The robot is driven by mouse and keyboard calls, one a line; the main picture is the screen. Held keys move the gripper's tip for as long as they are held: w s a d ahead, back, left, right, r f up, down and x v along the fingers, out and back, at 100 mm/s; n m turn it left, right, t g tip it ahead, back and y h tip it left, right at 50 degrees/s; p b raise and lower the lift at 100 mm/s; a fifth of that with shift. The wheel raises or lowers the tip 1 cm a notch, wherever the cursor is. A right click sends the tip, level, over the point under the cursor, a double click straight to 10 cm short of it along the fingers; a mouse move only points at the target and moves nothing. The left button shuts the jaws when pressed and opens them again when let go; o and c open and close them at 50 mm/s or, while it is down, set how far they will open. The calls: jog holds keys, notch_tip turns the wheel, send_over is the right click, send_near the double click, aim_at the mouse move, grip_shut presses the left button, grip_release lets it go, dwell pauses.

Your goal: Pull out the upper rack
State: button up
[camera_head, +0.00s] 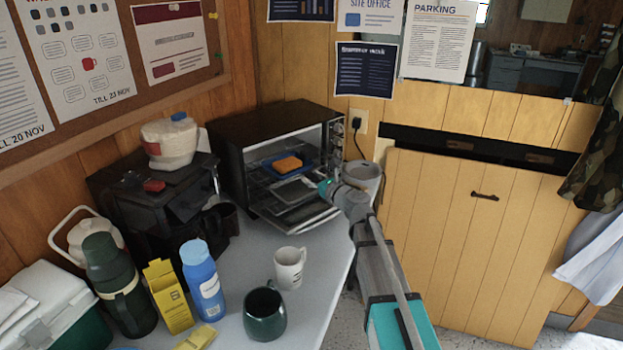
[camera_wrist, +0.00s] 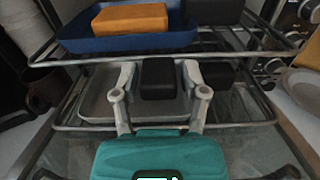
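The black toaster oven (camera_head: 275,130) stands at the back of the table with its front open. The upper rack (camera_head: 268,176) is a wire shelf bearing a blue tray (camera_head: 309,168) with an orange block (camera_head: 287,165) on it. In the wrist view, the upper rack's front bar (camera_wrist: 85,60) runs just beyond my fingertips. My gripper (camera_wrist: 158,72) is open, its two fingers spread at about that bar; I cannot tell whether they touch it. A dark block shows between the fingers. In the head view, my gripper (camera_head: 325,187) is at the oven's open front.
A lower rack (camera_wrist: 245,125) with a grey tray (camera_wrist: 95,105) sits below. A grey canister (camera_head: 362,178) stands right of the oven. A white mug (camera_head: 289,268), green mug (camera_head: 264,315) and blue bottle (camera_head: 203,280) stand in front. A black coffee machine (camera_head: 150,205) is at left.

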jog(key=shift+o, duration=0.5)
jog(key=shift+s, duration=0.1)
jog(key=v, duration=1.1)
jog(key=shift+s+d, duration=0.3)
